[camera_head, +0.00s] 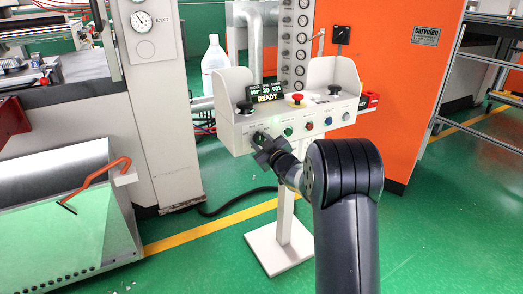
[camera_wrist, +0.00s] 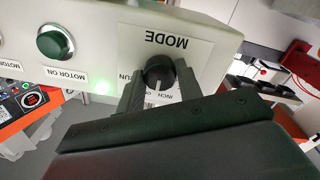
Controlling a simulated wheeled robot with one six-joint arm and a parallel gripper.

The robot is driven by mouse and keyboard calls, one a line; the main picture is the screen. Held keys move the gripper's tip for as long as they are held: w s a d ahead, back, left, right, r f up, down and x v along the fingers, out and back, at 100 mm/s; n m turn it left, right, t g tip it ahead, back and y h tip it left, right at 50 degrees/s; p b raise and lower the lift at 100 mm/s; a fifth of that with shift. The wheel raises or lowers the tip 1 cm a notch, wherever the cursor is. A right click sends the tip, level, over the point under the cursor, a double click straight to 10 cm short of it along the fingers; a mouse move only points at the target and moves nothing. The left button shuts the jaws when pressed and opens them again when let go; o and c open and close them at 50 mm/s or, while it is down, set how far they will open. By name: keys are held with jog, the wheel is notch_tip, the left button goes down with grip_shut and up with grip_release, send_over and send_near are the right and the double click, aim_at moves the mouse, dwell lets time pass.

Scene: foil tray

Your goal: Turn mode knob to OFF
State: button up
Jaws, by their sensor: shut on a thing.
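The black mode knob (camera_wrist: 160,67) sits on the light panel under an upside-down MODE label (camera_wrist: 166,41) in the wrist view. Its white pointer line points toward the bottom of that picture, near partly covered small print. A cut-off RUN label shows at its left and INCH below it; I cannot tell the exact setting. My gripper (camera_wrist: 161,83) has one finger on each side of the knob and is shut on it. In the head view my gripper (camera_head: 262,143) is at the left of the white console's (camera_head: 234,142) front face and hides the knob.
A green MOTOR ON button (camera_wrist: 55,43) is left of the knob in the wrist view. In the head view, a red mushroom button (camera_head: 296,98) and a READY display (camera_head: 266,97) are on top of the console. An orange cabinet (camera_head: 400,90) stands behind.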

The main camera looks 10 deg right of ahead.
jog(key=n+b, duration=0.5)
jog(key=n, duration=0.1)
jog(key=shift+f+n+b, duration=0.2)
jog(key=shift+n+b, duration=0.2)
jog(key=n+b, duration=0.3)
jog(key=n, duration=0.2)
jog(key=shift+r+y, duration=0.15)
jog(key=shift+y, duration=0.15)
jog(key=shift+n+b, duration=0.3)
jog(key=o, duration=1)
jog(key=p+v, duration=0.1)
jog(key=v, duration=0.9)
jog(key=shift+s+p, duration=0.4)
jog(key=shift+d, duration=0.1)
